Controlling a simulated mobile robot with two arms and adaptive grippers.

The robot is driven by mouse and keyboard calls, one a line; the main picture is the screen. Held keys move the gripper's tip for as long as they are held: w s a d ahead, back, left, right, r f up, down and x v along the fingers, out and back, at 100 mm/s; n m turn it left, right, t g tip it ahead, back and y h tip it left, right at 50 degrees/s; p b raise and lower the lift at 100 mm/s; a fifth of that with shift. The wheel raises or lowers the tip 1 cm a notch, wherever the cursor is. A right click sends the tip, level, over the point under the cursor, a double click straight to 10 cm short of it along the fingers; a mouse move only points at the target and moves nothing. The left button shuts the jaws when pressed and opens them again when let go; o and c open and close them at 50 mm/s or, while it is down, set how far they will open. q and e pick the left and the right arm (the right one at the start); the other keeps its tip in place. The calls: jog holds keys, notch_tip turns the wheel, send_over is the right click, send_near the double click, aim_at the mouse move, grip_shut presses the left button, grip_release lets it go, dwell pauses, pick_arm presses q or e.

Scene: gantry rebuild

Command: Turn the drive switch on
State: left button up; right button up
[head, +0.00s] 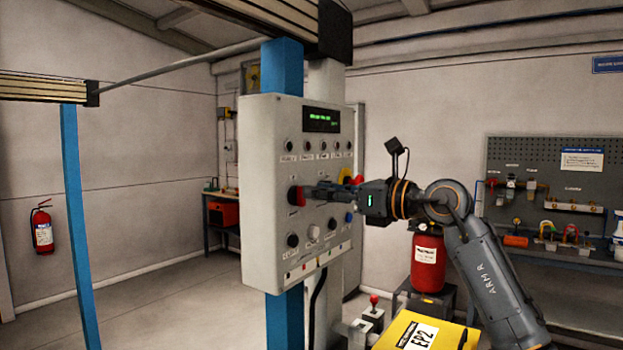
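A white control panel (262,150) hangs on a blue post, with a green-lit display (320,119) at its top. A red rotary switch (297,196) on a dark base sits at the panel's left middle; I cannot read its label, so I cannot confirm it is the drive switch. My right gripper (309,192) comes in from the right across the panel face. Its fingertips are at the red switch, and I cannot tell whether they touch or grip it. The gripper hides part of the panel's middle row. My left gripper is not in view.
Other controls include a black knob (293,240), a blue button (349,217) and a partly hidden yellow-and-red control (345,175) close to my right gripper. Floor at left is clear.

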aim_at(299, 196)
jog(key=shift+p+x, duration=0.35)
jog(key=shift+x, duration=1.1)
jog(key=shift+c, duration=0.4)
grip_shut()
jog(key=shift+w+d+f+m+p, duration=0.2)
jog(key=shift+m+p, duration=0.6)
jog(key=shift+m, duration=2.2)
jog(key=shift+w+d+f+m+p, duration=0.2)
jog(key=shift+m+p, duration=0.65)
jog(key=shift+m, duration=2.15)
jog(key=shift+w+d+f+m+p, duration=0.2)
jog(key=shift+m+p, duration=0.6)
jog(key=shift+m, duration=2.2)
jog(key=shift+a+f, duration=0.1)
